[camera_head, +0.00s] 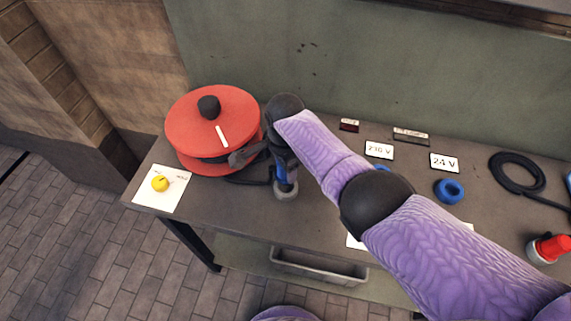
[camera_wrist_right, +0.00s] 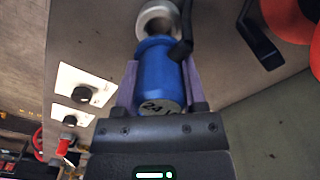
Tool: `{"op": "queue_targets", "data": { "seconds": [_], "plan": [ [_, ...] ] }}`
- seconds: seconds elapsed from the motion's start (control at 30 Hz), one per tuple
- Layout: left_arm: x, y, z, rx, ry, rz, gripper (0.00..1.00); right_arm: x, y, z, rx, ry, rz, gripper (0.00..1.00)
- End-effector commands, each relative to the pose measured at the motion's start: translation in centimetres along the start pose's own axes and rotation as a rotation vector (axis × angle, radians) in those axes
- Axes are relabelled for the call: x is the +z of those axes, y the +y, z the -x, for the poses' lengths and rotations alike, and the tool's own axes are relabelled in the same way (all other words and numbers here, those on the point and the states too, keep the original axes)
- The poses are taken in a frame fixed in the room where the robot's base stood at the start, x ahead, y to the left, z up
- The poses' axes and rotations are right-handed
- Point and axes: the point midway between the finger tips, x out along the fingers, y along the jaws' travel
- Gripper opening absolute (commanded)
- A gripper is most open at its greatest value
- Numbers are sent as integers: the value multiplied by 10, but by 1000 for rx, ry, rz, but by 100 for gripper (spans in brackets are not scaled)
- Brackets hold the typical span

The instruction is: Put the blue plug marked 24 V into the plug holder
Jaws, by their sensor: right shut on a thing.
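My right gripper (camera_head: 284,165) is shut on the blue plug (camera_head: 281,176), left of the middle of the bench. In the right wrist view, the blue plug (camera_wrist_right: 160,75) sits between the two fingers, and the marking 24 V shows on its near end. A grey, ring-shaped holder (camera_head: 286,191) stands right at the plug's lower end. In the wrist view the holder (camera_wrist_right: 158,15) lies just beyond the plug, with part of its dark opening showing. I cannot tell whether the plug's tip is inside it. My left gripper is not in view.
A red cable reel (camera_head: 190,115) stands left of the gripper, close to it. A white card (camera_head: 150,198) with a yellow knob lies at the left edge. A 24 V label (camera_head: 444,162), blue ring (camera_head: 449,190), black cable coil (camera_head: 517,172) and red plug (camera_head: 552,247) are on the right.

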Motion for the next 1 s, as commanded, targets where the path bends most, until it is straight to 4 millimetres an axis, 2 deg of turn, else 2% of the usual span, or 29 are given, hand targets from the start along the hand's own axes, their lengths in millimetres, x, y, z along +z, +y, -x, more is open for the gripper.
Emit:
{"op": "queue_targets", "data": {
  "seconds": [0.5,1.0],
  "plan": [
    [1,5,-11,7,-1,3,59,0,0,-14,0,-1,1,0],
    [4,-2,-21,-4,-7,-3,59,0,0,-26,0,-1,1,0]
  ]
}}
